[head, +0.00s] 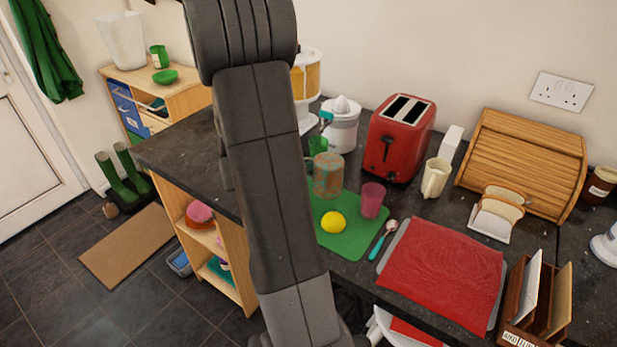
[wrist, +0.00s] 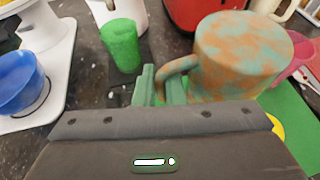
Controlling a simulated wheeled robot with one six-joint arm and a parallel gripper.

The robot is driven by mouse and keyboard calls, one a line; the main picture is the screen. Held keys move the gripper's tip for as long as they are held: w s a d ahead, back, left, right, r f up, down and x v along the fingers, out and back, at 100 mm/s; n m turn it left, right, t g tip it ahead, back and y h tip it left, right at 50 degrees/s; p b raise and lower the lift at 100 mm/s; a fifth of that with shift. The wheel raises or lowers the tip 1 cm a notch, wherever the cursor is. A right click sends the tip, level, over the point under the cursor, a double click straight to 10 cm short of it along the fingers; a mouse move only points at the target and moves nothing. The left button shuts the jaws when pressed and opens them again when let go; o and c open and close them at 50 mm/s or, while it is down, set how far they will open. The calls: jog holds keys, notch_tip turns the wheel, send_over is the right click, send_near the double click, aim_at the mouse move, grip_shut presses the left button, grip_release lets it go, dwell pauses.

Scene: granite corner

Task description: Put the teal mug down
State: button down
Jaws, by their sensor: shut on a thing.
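My arm hides the gripper in the head view.
The green mat (head: 345,240) bears a lemon (head: 333,222) and a pink cup (head: 372,200). A green cup (wrist: 122,45) stands left of the mug. A juicer (head: 341,130) and red toaster (head: 400,138) stand behind. A spoon (head: 383,239) lies beside the mat.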

jog(key=shift+f, duration=2.1)
jog(key=shift+f, duration=0.2)
jog(key=c, duration=1.5)
grip_release()
jog(key=shift+r, duration=0.15)
